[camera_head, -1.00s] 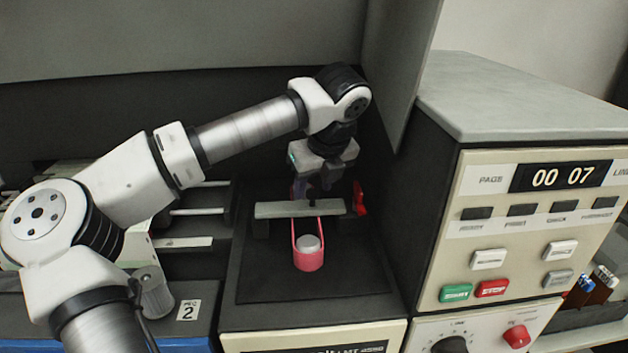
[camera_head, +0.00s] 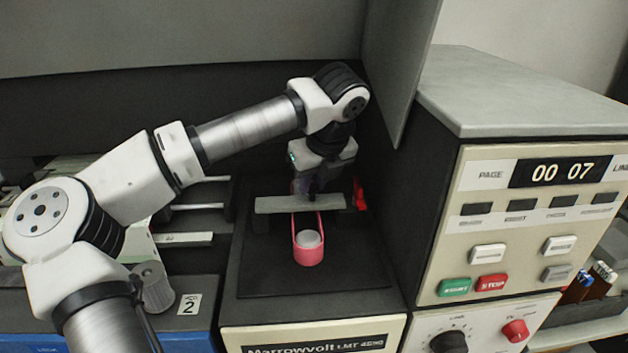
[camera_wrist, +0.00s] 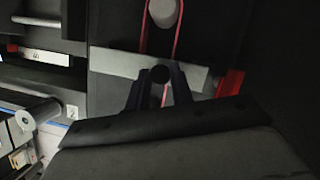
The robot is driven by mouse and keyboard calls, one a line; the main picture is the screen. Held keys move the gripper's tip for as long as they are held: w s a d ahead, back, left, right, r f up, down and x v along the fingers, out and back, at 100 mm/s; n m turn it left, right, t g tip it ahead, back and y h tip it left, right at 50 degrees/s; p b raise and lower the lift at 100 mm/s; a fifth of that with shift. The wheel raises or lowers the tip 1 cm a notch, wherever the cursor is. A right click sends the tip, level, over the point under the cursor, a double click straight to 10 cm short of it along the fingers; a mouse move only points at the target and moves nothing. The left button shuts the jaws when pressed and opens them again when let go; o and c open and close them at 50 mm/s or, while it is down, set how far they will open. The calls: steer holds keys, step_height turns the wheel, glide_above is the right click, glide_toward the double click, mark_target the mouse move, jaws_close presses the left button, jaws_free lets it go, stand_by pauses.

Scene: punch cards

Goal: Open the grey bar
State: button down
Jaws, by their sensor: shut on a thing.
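The grey bar (camera_head: 275,204) lies level across the dark top of the machine, over the far part of a pink-red loop. In the wrist view the grey bar (camera_wrist: 112,62) runs across the picture, with a round black knob (camera_wrist: 160,74) at its near edge. My gripper (camera_head: 309,190) reaches down from above behind the bar's middle. In the wrist view my gripper (camera_wrist: 160,88) has its dark fingers on both sides of the knob, shut on it. The exact finger contact is in shadow.
The pink-red loop (camera_head: 308,256) surrounds a pale round cap (camera_head: 309,239) in front of the bar. A red lever (camera_head: 359,195) stands at the bar's right end. A tall control box (camera_head: 520,230) closes off the right side, and a dark wall panel stands behind.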

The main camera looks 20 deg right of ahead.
mark_target(285, 203)
steer(key=shift+a+r, duration=0.1)
steer(key=shift+w+a+r+h+b, duration=0.2)
steer(key=shift+a+r+h+b, duration=0.5)
steer(key=shift+b, duration=0.5)
steer(key=a+r+h+b, duration=0.1)
steer(key=w+a+r+n+g+h+b, duration=0.1)
steer(key=h, duration=0.1)
steer(key=a+r+h+b, duration=0.1)
steer(key=a+h, duration=0.1)
steer(key=shift+w+r+n+g, duration=0.15)
steer(key=shift+r+n+g, duration=0.05)
steer(key=shift+n+g, duration=0.1)
steer(key=w+a+n+g+h+b, duration=0.1)
steer(key=w+a+h+b, duration=0.1)
steer(key=a+h, duration=0.6)
steer(key=shift+w+a+r+n+b, duration=0.2)
steer(key=shift+r+n+b, duration=0.25)
steer(key=shift+b, duration=0.45)
steer(key=shift+h, duration=0.3)
steer(key=c, duration=1.2)
jaws_free()
steer(key=shift+c, duration=0.2)
